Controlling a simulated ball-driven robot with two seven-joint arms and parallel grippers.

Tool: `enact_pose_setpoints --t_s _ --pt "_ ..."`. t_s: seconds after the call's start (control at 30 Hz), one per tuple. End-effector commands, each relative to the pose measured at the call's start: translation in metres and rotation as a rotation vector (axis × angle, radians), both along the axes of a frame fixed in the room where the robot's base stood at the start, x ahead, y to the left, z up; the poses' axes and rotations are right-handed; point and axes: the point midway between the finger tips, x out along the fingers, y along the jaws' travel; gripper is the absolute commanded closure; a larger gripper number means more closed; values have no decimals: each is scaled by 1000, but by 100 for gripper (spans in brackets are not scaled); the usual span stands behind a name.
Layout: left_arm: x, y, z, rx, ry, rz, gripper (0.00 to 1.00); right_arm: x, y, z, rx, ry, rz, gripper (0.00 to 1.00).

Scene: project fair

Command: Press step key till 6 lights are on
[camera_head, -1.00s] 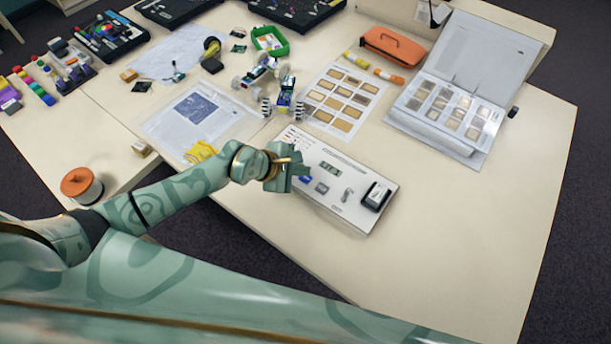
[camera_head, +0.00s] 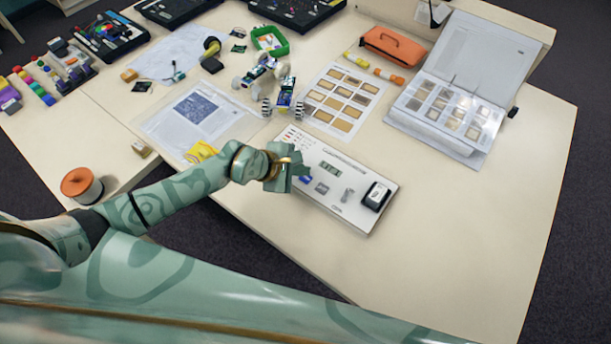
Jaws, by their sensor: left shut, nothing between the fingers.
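A white panel board (camera_head: 350,212) lies flat on the table, right of centre. It carries a small dark display (camera_head: 331,168), a blue key (camera_head: 306,179), a grey key (camera_head: 322,188), a lever-like silver part (camera_head: 347,195) and a black rocker-like block (camera_head: 377,196). A row of small marks runs along its upper left part; I cannot tell which lights are lit. My left gripper (camera_head: 299,174) is shut and empty over the board's left part, close to the blue key. It hides part of the board there. I cannot tell whether it touches a key. My right gripper is out of view.
A small wheeled robot car (camera_head: 284,99) stands just behind the board. A sample card sheet (camera_head: 341,99) and an open binder (camera_head: 453,110) lie behind and to the right. An orange-lidded jar (camera_head: 82,187) stands at the left. The table's right front is clear.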

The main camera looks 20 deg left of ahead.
Motion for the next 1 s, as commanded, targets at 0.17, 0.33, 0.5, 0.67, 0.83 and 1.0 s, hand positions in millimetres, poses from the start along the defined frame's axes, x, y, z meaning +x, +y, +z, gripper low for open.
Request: enact_pose_setpoints --t_s 0.17,0.33,0.5,0.67,0.83,1.0 --pt "0 0 -5 0 1 -1 100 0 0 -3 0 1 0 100" --pt "0 0 -9 0 1 -1 100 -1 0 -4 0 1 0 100" --pt "0 0 -8 0 0 0 100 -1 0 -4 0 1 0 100" --pt "0 0 -9 0 0 0 100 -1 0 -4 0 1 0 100" --pt "0 0 -11 0 0 0 100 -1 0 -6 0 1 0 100" --pt "0 0 -13 0 0 0 100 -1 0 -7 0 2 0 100"
